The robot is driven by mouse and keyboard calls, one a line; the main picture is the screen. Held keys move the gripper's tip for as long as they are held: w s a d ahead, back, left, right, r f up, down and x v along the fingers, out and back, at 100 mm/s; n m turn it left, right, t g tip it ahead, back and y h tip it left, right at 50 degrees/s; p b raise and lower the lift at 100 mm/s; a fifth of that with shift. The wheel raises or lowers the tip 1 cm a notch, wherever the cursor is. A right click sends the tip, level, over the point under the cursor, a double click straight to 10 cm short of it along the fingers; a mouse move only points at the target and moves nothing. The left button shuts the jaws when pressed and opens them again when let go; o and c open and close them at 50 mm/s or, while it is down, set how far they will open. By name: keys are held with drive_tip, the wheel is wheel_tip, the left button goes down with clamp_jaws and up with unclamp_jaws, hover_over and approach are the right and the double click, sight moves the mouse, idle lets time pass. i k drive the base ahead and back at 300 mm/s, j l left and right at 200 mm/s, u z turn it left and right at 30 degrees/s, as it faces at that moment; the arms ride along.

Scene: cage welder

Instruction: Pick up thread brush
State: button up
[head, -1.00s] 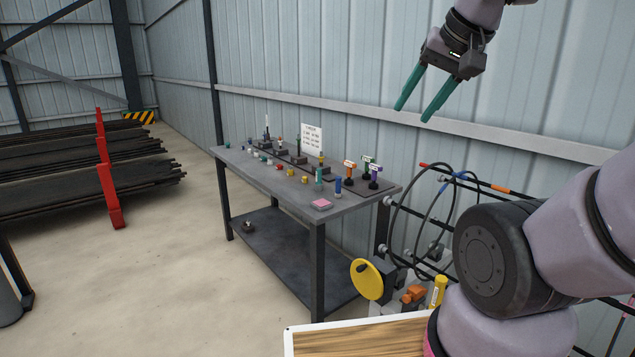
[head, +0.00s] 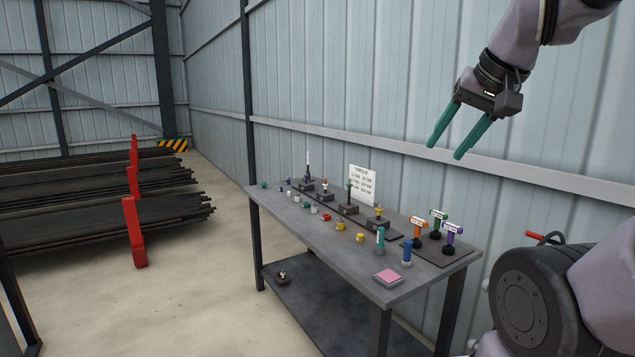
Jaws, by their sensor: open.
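The grey metal workbench (head: 330,243) stands against the wall and carries several small tools and parts. I cannot tell which of them is the thread brush at this size. A teal upright piece (head: 380,239) and a blue upright piece (head: 407,252) stand near the right end. Several dark blocks holding thin upright pieces, such as one at the far left end (head: 307,183), line the back. My gripper (head: 446,146) is open and empty, with its teal fingers pointing down and left. It is high in the picture, above the right part of the bench and apart from everything on it.
Orange (head: 418,225), green (head: 438,218) and purple (head: 453,230) T-shaped handles stand at the right end. A pink pad (head: 387,276) lies at the front corner and a white sign (head: 362,184) stands behind. A small item (head: 283,276) is on the lower shelf.

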sight(380, 247)
drive_tip(key=i+j, duration=0.2)
drive_tip(key=i, duration=0.25)
drive_tip(key=i+j, duration=0.25)
drive_tip(key=i, duration=0.25)
